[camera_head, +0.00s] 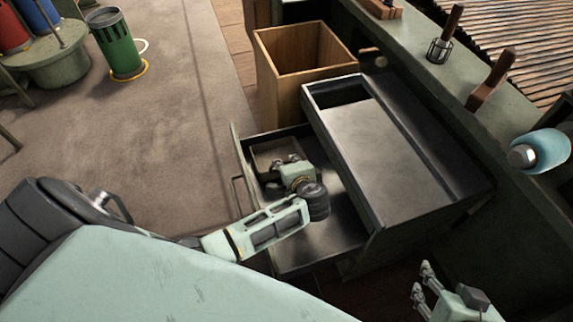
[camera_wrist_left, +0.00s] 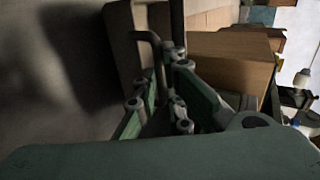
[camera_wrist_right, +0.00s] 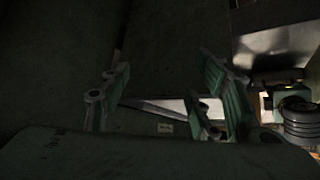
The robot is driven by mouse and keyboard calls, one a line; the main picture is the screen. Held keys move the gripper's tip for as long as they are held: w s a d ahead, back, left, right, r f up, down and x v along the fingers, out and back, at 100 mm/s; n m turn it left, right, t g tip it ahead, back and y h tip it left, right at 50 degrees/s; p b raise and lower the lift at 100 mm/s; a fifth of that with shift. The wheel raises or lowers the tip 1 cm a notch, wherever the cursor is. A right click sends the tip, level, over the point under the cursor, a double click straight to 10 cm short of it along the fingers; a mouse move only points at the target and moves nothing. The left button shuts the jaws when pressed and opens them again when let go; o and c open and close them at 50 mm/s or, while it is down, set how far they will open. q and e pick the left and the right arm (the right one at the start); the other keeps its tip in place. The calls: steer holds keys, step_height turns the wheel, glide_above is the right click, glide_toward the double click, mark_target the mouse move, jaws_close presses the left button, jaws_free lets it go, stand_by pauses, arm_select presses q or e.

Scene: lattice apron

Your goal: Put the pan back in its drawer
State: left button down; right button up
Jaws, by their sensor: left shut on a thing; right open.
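The pan (camera_head: 262,150) is a squarish, dark tray with a pale rim, in the far part of the open drawer (camera_head: 318,240). My left gripper (camera_head: 281,166) is over the drawer and shut on the pan; its fingers and wrist hide part of it. In the left wrist view, the left fingers (camera_wrist_left: 167,75) close at a dark bent bar (camera_wrist_left: 150,37) beside a brownish panel. I cannot tell whether the pan touches the drawer floor. The drawer's handle (camera_head: 237,192) faces left. My right gripper (camera_head: 421,281) is open and empty, low at the right.
An open wooden box (camera_head: 280,90) stands beyond the drawer. A green bin (camera_head: 118,48) stands far left; the floor between is clear.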

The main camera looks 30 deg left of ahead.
arm_select(q)
steer(key=shift+f+b, duration=1.35)
steer(key=shift+b, duration=0.05)
arm_select(e)
steer(key=w+a+r+t+y, duration=0.2)
steer(key=w+r+t, duration=0.6)
steer(key=r, duration=0.4)
steer(key=shift+a, duration=0.85)
steer(key=shift+w, duration=0.1)
arm_select(q)
steer(key=shift+f, duration=0.15)
arm_select(e)
steer(key=shift+r, duration=0.25)
arm_select(q)
steer(key=shift+f, duration=0.25)
arm_select(e)
steer(key=shift+w+a+r+n+t+y, duration=0.15)
steer(key=shift+r+t, duration=0.15)
steer(key=shift+r, duration=0.2)
steer(key=shift+w+a+r+n+t+y, duration=0.15)
steer(key=shift+r+t, duration=0.15)
steer(key=shift+r, duration=0.15)
arm_select(q)
steer(key=shift+f+b, duration=0.35)
steer(key=shift+b, duration=0.1)
arm_select(e)
steer(key=shift+s+r+t+y, duration=0.2)
steer(key=shift+r+t+y, duration=0.15)
steer(key=shift+r, duration=0.45)
